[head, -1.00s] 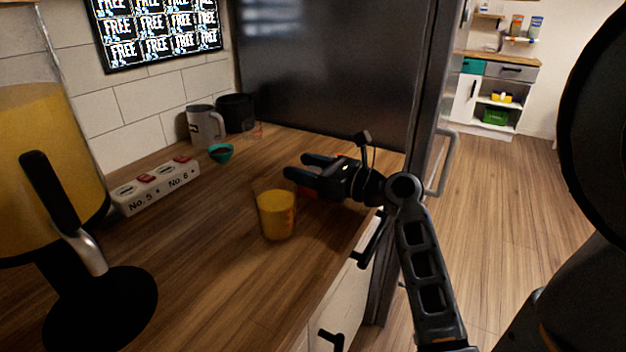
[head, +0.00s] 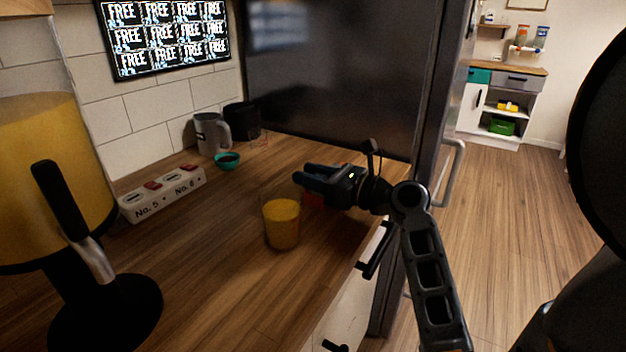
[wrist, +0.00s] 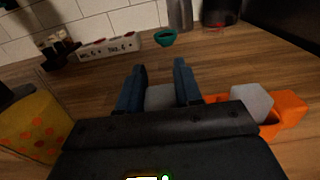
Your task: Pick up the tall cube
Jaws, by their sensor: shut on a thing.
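My gripper (head: 304,173) is low over the wooden counter, behind and right of the yellow cup. In the wrist view its two dark blue fingers (wrist: 160,68) stand on either side of a grey block (wrist: 160,97), and they are shut on it. I take this block for the tall cube. Its lower part is hidden by the gripper body, so its full height does not show. In the head view the fingers hide the block.
A yellow drink cup (head: 282,224) stands close by; a spotted side shows at the wrist view's left. An orange holder (wrist: 290,108) with another grey block (wrist: 252,102) lies right of the fingers. A teal bowl (head: 228,162), mug (head: 208,134) and numbered strip (head: 163,193) are farther back.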

